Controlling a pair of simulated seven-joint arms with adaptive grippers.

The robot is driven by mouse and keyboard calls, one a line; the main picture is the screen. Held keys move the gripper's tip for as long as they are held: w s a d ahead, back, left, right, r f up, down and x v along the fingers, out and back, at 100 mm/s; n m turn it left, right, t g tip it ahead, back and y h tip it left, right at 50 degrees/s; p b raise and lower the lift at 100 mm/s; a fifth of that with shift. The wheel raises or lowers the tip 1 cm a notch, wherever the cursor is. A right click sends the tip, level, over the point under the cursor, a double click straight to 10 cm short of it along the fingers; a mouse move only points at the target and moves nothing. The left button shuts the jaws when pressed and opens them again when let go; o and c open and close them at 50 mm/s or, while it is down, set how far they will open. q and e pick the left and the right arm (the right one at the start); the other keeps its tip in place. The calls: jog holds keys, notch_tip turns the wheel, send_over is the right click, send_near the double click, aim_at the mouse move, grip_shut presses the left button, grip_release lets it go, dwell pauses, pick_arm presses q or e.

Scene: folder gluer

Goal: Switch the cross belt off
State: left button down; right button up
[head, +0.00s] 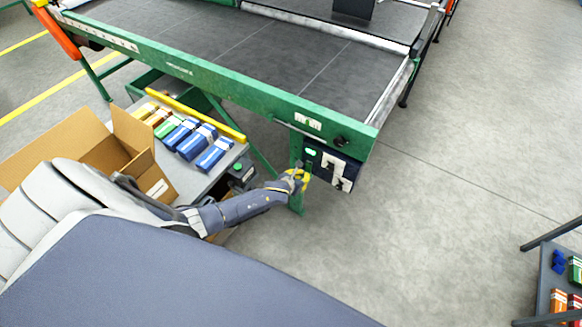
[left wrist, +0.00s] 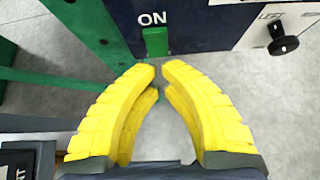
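The cross belt's control box (head: 328,168) is dark blue with pale fittings. It hangs under the near right corner of the belt table. In the left wrist view, a green switch (left wrist: 155,42) sits at the box's lower edge, under the word ON. My left gripper (head: 303,178) is in front of the box's left part. In the left wrist view my left gripper's yellow fingers (left wrist: 160,70) converge almost tip to tip, with nothing between them. The tips appear just below the green switch; I cannot tell whether they touch it. My right gripper is out of view.
The green-framed belt table (head: 250,95) stands above the box. A side table with several small cartons (head: 198,140) and an open cardboard box (head: 95,145) is at left. A black knob (left wrist: 283,45) sits right of the switch.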

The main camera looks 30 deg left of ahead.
pick_arm(q)
jog(key=v, duration=1.1)
jog(key=shift+f, duration=0.2)
jog(key=shift+s, duration=0.1)
jog(key=c, duration=2.1)
grip_release()
grip_shut()
jog(key=shift+s+f, duration=0.45)
jog(key=shift+f, duration=0.15)
jog(key=w+r+x, duration=0.1)
jog(key=x, duration=1.2)
jog(key=shift+w, duration=0.3)
